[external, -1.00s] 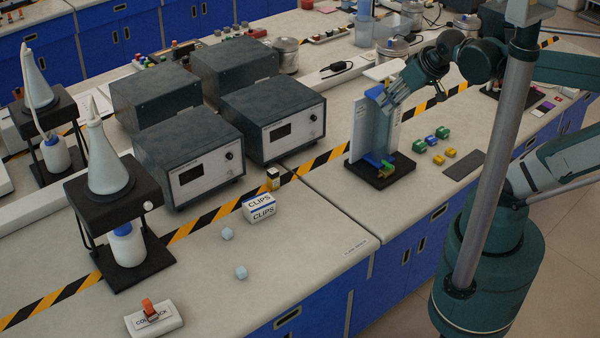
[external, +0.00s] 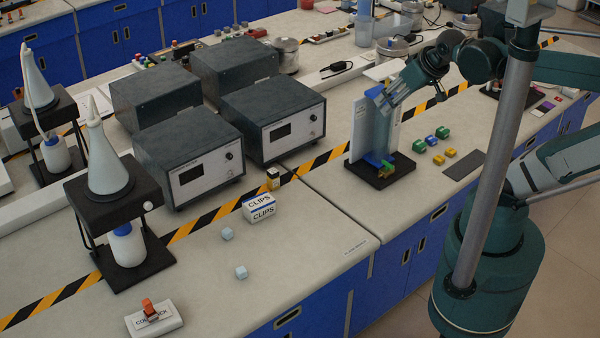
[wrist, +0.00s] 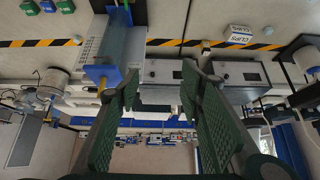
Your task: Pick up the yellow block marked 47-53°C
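Two small yellow blocks lie on the bench right of the rack, a nearer one (external: 438,159) and a farther one (external: 451,152). No 47-53°C marking is readable on them. A pale upright rack (external: 362,130) on a black base has blue, green and yellow pieces at its foot. My gripper (wrist: 160,82) is open, with two green-padded fingers spread and nothing visible between them. In the external view its end is beside the rack's top, partly hard to separate from it. The rack's blue and yellow parts show beside the left finger in the wrist view.
Green and blue blocks (external: 430,140) stand by the yellow ones. A dark flat pad (external: 464,165) lies to their right. Grey instrument boxes (external: 272,120) and a CLIPS box (external: 260,208) stand left of the rack. The front bench between rack and CLIPS box is mostly clear.

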